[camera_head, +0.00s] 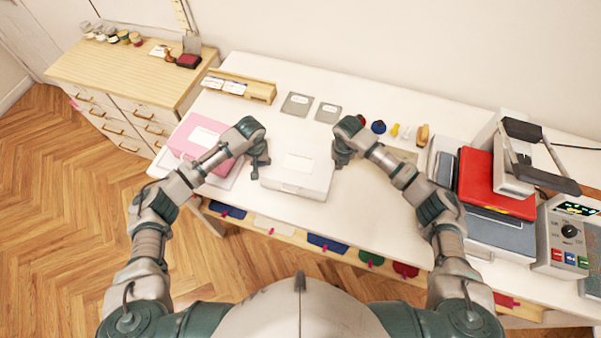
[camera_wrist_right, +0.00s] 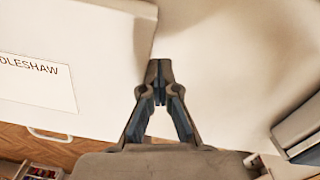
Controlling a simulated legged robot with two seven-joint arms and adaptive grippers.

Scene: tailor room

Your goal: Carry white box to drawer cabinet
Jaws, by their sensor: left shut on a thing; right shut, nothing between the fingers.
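The white box (camera_head: 297,184) lies flat on the white table near its front edge, with a pale label on its lid. The lid and label also show in the right wrist view (camera_wrist_right: 95,60), with part of a name readable. My left gripper (camera_head: 259,168) is shut on the white box at its left side; the exact grip is hard to see. My right gripper (camera_head: 341,160) is shut and empty just right of the box, and its closed fingertips show in the right wrist view (camera_wrist_right: 159,85). The wooden-topped drawer cabinet (camera_head: 125,70) stands at the far left.
A pink box (camera_head: 197,135) sits left of the white box. A wooden rack (camera_head: 240,86) and grey cards lie behind it. Red (camera_head: 490,182) and grey folders and a control device (camera_head: 570,235) crowd the right. Jars and a red pad (camera_head: 188,61) occupy the cabinet top's back; its front is clear.

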